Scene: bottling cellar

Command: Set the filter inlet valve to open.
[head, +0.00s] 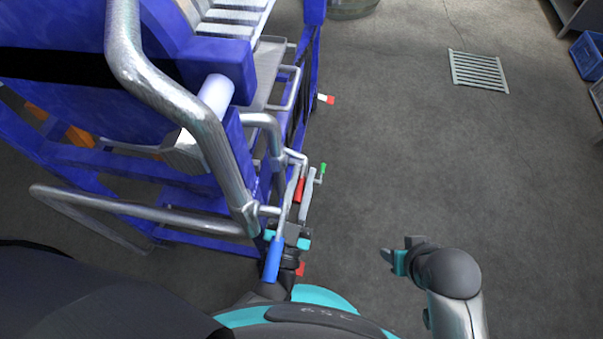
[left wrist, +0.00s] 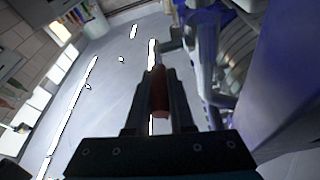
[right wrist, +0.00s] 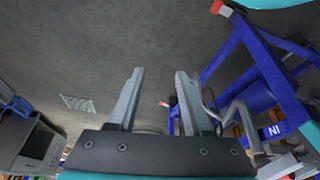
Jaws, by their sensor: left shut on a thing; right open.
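My left gripper (head: 298,196) is shut on a red valve handle (head: 299,189) at the front right of the blue frame. In the left wrist view the handle (left wrist: 160,93) lies lengthwise between the two fingers (left wrist: 159,85). A blue handle (head: 273,259) and a small green-tipped handle (head: 323,169) show close by on the pipework. My right gripper (head: 390,256) is off to the right above the floor, apart from the frame. In the right wrist view its fingers (right wrist: 158,100) are open and empty.
The blue frame (head: 200,205) and its bent metal pipes (head: 150,213) crowd the left gripper's left side. The floor to the right is clear, with a drain grate (head: 478,72) farther off. A blue crate (head: 588,56) is at the far right.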

